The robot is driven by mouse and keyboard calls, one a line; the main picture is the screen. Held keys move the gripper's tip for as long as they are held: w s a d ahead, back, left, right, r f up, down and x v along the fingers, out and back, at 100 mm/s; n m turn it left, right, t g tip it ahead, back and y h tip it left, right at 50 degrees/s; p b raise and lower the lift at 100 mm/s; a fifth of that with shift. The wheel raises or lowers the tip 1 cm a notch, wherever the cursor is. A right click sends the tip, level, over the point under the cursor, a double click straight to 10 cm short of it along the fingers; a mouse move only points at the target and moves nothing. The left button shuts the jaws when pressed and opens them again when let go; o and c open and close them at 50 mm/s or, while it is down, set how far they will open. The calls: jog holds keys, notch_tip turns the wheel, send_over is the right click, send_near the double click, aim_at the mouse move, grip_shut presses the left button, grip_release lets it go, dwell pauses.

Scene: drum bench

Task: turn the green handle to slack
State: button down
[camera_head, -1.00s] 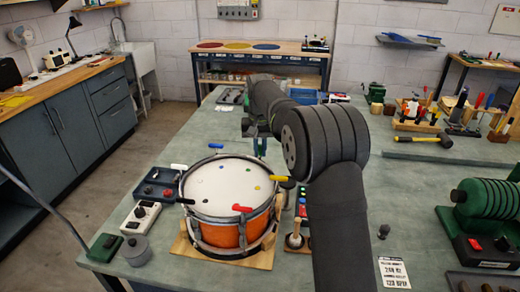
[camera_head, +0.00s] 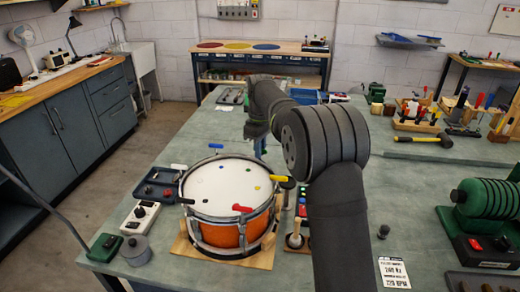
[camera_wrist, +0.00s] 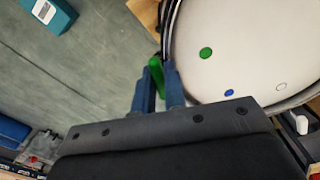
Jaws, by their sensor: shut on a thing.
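The drum (camera_head: 222,234) has an orange shell and a pale head with coloured dots, and sits on a wooden base. The green handle (camera_wrist: 156,70) stands at the drum rim in the wrist view, near the green dot (camera_wrist: 205,53). My gripper (camera_wrist: 158,84) has its blue fingers on either side of the green handle and is shut on it. In the head view my arm reaches over behind the drum, and I cannot make out the green handle there.
Red (camera_head: 242,208), yellow (camera_head: 279,178) and blue (camera_head: 215,146) handles stand around the drum rim. A dark tray (camera_head: 160,187) and a white box with knobs (camera_head: 140,217) lie left of the drum. A green machine (camera_head: 485,215) stands at the right.

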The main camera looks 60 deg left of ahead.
jog(key=n, duration=1.7)
jog(key=shift+n, duration=2.5)
jog(key=c, duration=1.5)
grip_release()
jog(key=shift+r, duration=0.1)
